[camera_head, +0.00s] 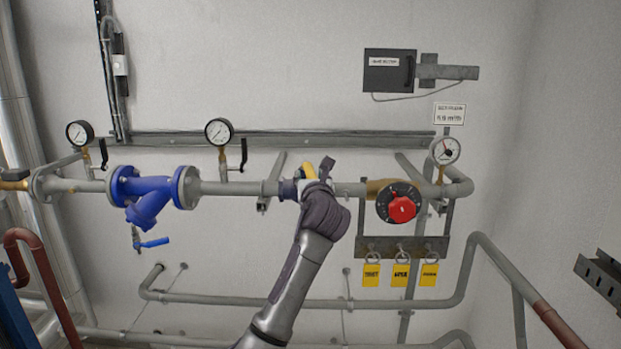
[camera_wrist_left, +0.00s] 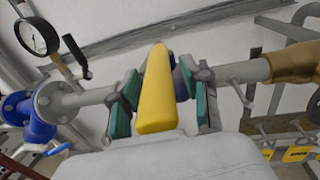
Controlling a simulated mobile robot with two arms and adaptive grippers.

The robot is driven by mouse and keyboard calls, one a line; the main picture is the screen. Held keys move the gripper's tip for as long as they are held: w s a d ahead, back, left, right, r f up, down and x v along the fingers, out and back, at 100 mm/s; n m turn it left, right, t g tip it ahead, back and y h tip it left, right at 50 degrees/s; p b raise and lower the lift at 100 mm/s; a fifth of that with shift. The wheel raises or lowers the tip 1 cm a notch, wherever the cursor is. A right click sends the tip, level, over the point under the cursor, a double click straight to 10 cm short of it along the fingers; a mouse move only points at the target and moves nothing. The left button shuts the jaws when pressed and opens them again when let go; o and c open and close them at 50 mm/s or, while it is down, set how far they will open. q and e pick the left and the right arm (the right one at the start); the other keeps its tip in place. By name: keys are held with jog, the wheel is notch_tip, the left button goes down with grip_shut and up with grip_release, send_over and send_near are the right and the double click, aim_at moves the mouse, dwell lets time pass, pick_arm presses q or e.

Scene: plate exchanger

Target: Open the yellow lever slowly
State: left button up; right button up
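The yellow lever (camera_head: 308,171) sits on the grey pipe in the middle of the head view, partly hidden by my left gripper (camera_head: 317,178). In the left wrist view the yellow lever (camera_wrist_left: 156,95) stands out toward the camera, between the two teal-padded fingers of my left gripper (camera_wrist_left: 161,98). The left finger is close beside the lever. A gap shows between the lever and the right finger, so the gripper looks open around it. Contact at the left finger cannot be told. My right gripper is in neither view.
A blue valve body (camera_head: 147,193) is on the pipe to the left. A red knob (camera_head: 402,208) and yellow tags (camera_head: 400,274) are to the right. Pressure gauges (camera_head: 219,131) stand above the pipe. A lower pipe (camera_head: 225,299) runs behind my arm.

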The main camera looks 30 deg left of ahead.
pick_arm(q)
jog(key=shift+d, duration=0.1)
grip_shut()
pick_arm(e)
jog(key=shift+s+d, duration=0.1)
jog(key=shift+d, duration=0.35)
pick_arm(q)
jog(key=p, duration=0.1)
jog(key=n+g+y+p, duration=0.1)
jog(key=shift+w+d+r+p, duration=0.3)
jog(key=shift+w+d+p, duration=0.05)
jog(key=shift+d+p, duration=0.05)
jog(key=shift+w+d+n+g+y, duration=0.1)
jog(key=shift+n+g+y, duration=0.2)
jog(key=shift+g+y, duration=0.1)
jog(key=shift+f, duration=0.25)
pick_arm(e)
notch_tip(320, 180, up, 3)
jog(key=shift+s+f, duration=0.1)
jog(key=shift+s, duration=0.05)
pick_arm(q)
jog(key=shift+o, duration=0.6)
grip_release()
jog(key=shift+w+d, duration=0.1)
jog(key=shift+o, duration=0.6)
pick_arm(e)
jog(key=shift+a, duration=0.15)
